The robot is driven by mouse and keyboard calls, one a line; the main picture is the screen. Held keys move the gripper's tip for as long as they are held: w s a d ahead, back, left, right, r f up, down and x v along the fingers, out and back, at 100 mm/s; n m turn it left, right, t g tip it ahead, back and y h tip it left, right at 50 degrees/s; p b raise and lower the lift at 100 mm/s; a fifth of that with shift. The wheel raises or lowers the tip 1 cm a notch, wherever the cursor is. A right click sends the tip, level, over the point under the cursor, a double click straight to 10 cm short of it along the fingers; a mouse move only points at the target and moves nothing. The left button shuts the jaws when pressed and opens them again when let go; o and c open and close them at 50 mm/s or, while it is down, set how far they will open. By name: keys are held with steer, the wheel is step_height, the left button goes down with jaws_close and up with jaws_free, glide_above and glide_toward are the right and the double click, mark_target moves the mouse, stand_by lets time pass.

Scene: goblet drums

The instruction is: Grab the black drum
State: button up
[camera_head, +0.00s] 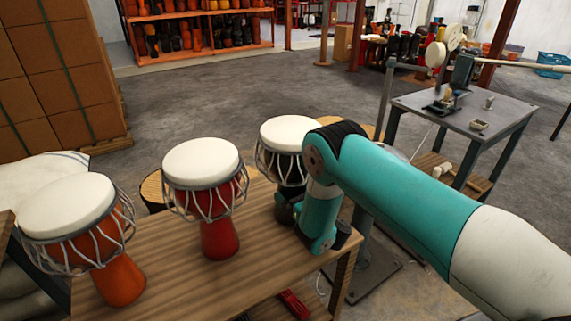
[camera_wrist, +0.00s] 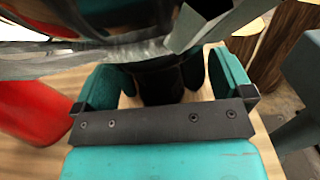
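The black drum (camera_head: 287,168) has a white head and pale rope lacing. It stands upright at the right end of the wooden table (camera_head: 185,272). In the head view my arm and gripper (camera_head: 292,208) hide much of its lower part. In the wrist view the dark stem of the black drum (camera_wrist: 168,82) is between the two teal fingers of my gripper (camera_wrist: 165,75). Table surface shows in gaps beside the stem near the palm, so the fingers look open around it. Contact at the fingertips cannot be made out.
A red drum (camera_head: 204,180) stands left of the black one, and an orange drum (camera_head: 85,230) farther left. A grey worktable (camera_head: 480,115) is at the right. Stacked cartons (camera_head: 60,75) stand at the left.

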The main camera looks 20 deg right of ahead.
mark_target(296, 131)
steer(key=c, duration=1.1)
steer(key=shift+w+r, duration=0.1)
steer(key=shift+r, duration=0.05)
steer(key=shift+c, duration=0.3)
steer(key=shift+r, duration=0.65)
step_height(296, 131, up, 17)
steer(key=p, duration=0.9)
steer(key=shift+f+p, duration=0.2)
steer(key=shift+p, duration=0.1)
steer(key=shift+r+p, duration=1.05)
